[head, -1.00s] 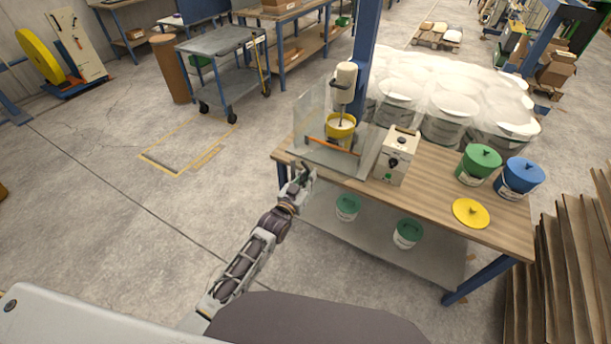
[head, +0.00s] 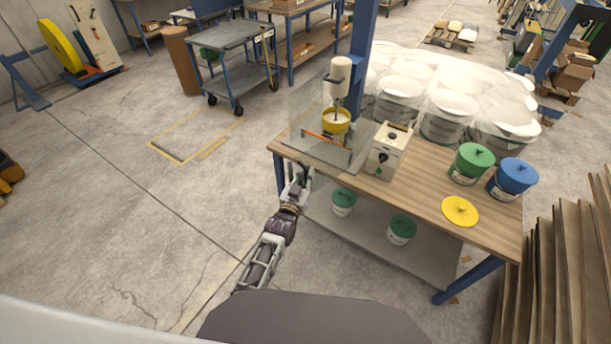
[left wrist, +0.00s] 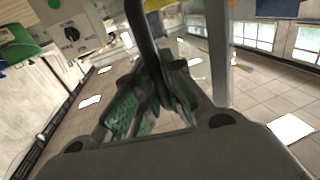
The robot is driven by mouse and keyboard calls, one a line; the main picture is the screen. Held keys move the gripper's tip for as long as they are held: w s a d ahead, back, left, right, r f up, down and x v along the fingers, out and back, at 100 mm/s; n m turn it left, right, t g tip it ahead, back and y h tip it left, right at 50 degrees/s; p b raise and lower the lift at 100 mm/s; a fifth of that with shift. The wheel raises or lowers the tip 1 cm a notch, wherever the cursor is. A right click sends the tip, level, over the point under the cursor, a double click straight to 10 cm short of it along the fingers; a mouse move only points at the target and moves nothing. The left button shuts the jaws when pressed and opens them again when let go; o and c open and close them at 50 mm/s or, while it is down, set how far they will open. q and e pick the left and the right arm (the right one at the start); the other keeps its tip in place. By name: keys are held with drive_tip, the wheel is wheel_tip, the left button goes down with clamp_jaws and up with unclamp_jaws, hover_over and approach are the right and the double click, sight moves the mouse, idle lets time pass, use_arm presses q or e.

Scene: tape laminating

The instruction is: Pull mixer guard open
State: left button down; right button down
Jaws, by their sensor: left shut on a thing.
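The mixer stands at the left end of the wooden bench, with a white head (head: 341,76) above a yellow bowl (head: 336,122). A clear guard (head: 304,104) with an orange strip (head: 328,138) stands around the bowl's front and left. My left gripper (head: 304,174) is at the bench's front left edge, below the guard. In the left wrist view, its green-padded fingers (left wrist: 152,92) are shut on a dark bar (left wrist: 146,50), seemingly the guard's handle. Clear panel edges show beside it. The contact is too small to see in the head view. My right gripper is out of view.
A control box (head: 388,150) stands right of the guard. A green bucket (head: 471,164), a blue bucket (head: 514,179) and a yellow lid (head: 460,211) are farther right. Green-lidded tubs (head: 343,202) sit on the lower shelf. The floor left of the bench is open.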

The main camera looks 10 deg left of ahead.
use_arm(q)
drive_tip(key=c, duration=1.5)
unclamp_jaws()
drive_tip(key=shift+s, duration=0.15)
drive_tip(key=v, duration=1.1)
drive_tip(key=shift+s+a, duration=0.2)
drive_tip(key=shift+s, duration=0.1)
